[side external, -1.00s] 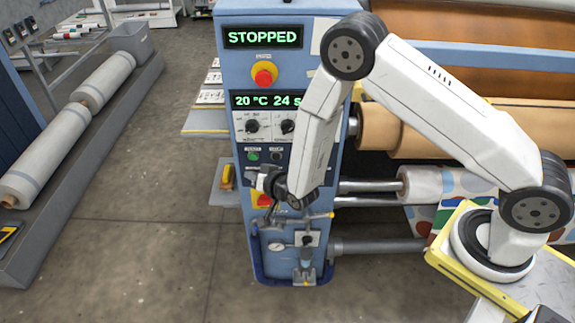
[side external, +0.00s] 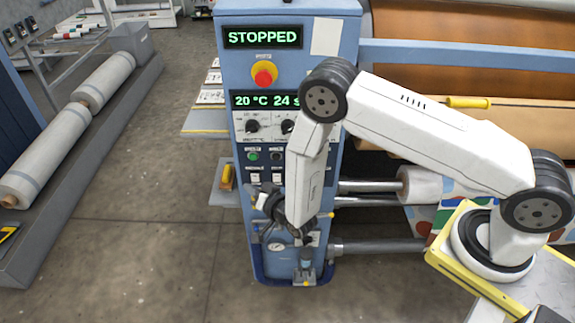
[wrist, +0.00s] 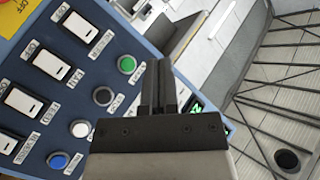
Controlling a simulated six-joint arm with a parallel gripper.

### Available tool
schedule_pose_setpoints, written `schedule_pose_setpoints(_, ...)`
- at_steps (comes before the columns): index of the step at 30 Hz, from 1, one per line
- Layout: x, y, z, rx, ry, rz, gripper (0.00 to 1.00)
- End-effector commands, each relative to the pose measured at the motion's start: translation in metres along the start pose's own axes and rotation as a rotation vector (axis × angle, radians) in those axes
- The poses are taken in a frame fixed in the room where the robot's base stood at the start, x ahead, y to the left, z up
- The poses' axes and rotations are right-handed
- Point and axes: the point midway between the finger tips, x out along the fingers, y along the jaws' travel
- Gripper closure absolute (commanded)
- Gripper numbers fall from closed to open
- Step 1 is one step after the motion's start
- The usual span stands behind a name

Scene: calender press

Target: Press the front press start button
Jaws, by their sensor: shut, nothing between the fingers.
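A green button (side external: 253,155) sits on the blue control column, left of a dark button (side external: 276,156); their labels are too small to read surely. In the wrist view the green button (wrist: 127,64) heads a row with the dark button (wrist: 103,96), a white button (wrist: 81,129) and a blue button (wrist: 58,160). My gripper (side external: 262,198) is below the green button in the side view. In the wrist view my gripper (wrist: 159,65) is shut and empty, its fingers right of the green button, apart from it in the picture. The display (side external: 263,37) reads STOPPED.
White rocker switches (wrist: 61,66) run beside the button row. A red emergency button (side external: 264,75) sits higher on the column. My arm hides the panel's right part. Metal rollers (side external: 375,186) and pipes lie right of the column; the floor to its left is open.

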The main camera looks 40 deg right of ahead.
Motion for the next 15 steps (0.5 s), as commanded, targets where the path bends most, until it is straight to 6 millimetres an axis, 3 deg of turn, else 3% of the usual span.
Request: schedule_pose_setpoints(15, 0.021, 0.016, -0.016, 0.001, 0.001, 0.003, 1.0)
